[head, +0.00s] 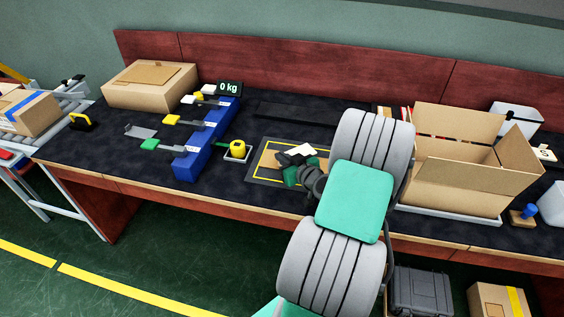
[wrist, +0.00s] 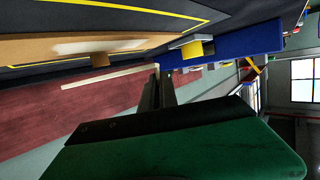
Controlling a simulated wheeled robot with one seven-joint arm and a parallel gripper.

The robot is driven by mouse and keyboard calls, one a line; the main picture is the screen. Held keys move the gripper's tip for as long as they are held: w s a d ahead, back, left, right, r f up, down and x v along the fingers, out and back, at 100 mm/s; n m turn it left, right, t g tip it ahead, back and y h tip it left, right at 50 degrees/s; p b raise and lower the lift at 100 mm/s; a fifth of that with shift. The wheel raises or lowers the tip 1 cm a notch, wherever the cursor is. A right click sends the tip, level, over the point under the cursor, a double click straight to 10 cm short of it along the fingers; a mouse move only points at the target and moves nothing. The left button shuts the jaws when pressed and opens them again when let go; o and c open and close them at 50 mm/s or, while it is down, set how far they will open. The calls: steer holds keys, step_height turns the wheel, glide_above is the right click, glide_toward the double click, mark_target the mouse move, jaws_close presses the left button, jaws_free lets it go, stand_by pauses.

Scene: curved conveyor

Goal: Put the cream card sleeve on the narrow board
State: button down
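The cream card sleeve (head: 303,150) shows as a pale, flat piece beside my gripper (head: 289,158). In the wrist view it is a thin cream strip (wrist: 108,77), seen nearly edge-on. Its end lies at the dark fingertips of my gripper (wrist: 156,76), which look closed on it. A brown board (head: 269,159), which looks like the narrow board, lies inside the yellow outline on the dark mat. It also shows in the wrist view (wrist: 40,51), with the sleeve apart from it. My arm and gripper hide the board's right part.
A blue rack (head: 197,150) with several small trays stands left of the mat. A yellow tape measure (head: 238,149) sits on a small tray between them. An open carton (head: 459,186) stands right of my arm. A closed carton (head: 150,86) is at the back left.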

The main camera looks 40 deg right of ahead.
steer(key=shift+f, duration=0.75)
steer(key=shift+f, duration=0.15)
steer(key=c, duration=1.6)
jaws_free()
steer(key=shift+c, duration=0.2)
steer(key=shift+r, duration=0.35)
steer(key=v, duration=1.2)
steer(key=shift+f+b, duration=0.2)
steer(key=shift+b, duration=0.1)
